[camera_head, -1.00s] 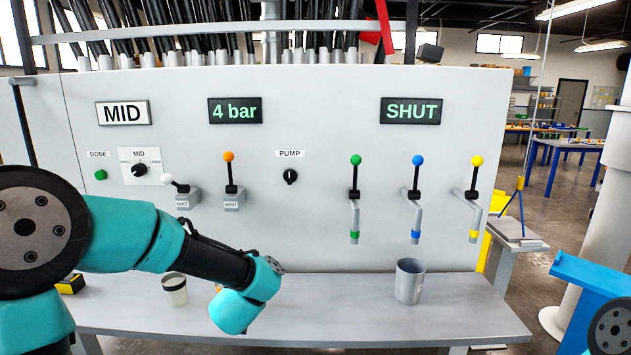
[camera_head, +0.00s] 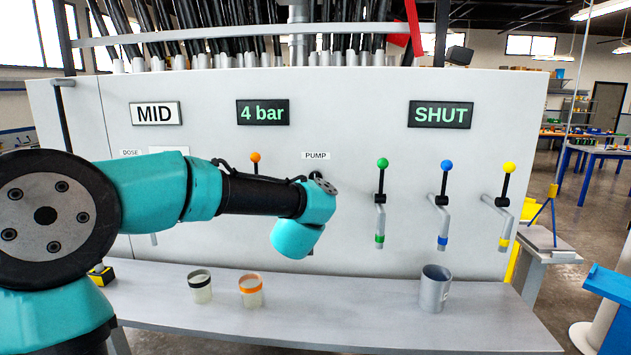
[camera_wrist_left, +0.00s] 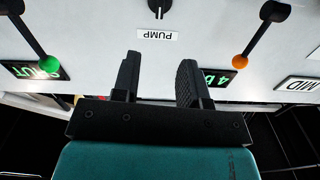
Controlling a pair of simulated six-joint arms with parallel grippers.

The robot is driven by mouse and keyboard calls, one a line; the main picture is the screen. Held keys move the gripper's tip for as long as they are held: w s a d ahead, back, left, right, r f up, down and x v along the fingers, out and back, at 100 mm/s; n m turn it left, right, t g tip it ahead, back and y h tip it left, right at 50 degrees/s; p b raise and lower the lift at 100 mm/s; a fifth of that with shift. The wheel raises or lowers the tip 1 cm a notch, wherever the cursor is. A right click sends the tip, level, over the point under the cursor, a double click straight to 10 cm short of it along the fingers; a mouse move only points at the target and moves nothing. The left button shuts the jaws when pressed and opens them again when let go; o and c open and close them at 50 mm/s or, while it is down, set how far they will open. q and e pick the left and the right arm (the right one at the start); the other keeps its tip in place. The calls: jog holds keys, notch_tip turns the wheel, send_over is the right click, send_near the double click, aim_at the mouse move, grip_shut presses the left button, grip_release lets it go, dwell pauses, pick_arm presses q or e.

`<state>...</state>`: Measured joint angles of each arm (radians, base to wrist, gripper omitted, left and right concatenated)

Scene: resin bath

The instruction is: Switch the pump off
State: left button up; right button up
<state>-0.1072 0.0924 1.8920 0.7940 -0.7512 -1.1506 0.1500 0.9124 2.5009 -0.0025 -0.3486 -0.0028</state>
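The black PUMP knob (camera_wrist_left: 159,8) sits on the grey panel at the top edge of the left wrist view, partly cut off. Its pale mark points toward the PUMP label (camera_wrist_left: 157,35). In the head view the knob (camera_head: 316,176) is mostly hidden behind my left wrist, under its label (camera_head: 316,155). My left gripper (camera_wrist_left: 157,65) is open and empty, its fingers apart below the label in the upside-down wrist view. It is not touching the knob there. In the head view its fingers are hidden behind the teal wrist. My right gripper is not in view.
An orange-knobbed lever (camera_head: 255,158) is left of the pump, partly behind my arm. Green (camera_head: 382,164), blue (camera_head: 446,166) and yellow (camera_head: 508,168) levers are right. Two cups (camera_head: 200,288) (camera_head: 251,292) and a grey beaker (camera_head: 434,290) stand on the shelf. Displays read MID, 4 bar and SHUT.

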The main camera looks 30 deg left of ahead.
pick_arm(q)
jog(key=x, duration=1.5)
jog(key=shift+w+a, duration=0.15)
jog(key=shift+w, duration=0.25)
jog(key=shift+c, duration=0.2)
grip_shut()
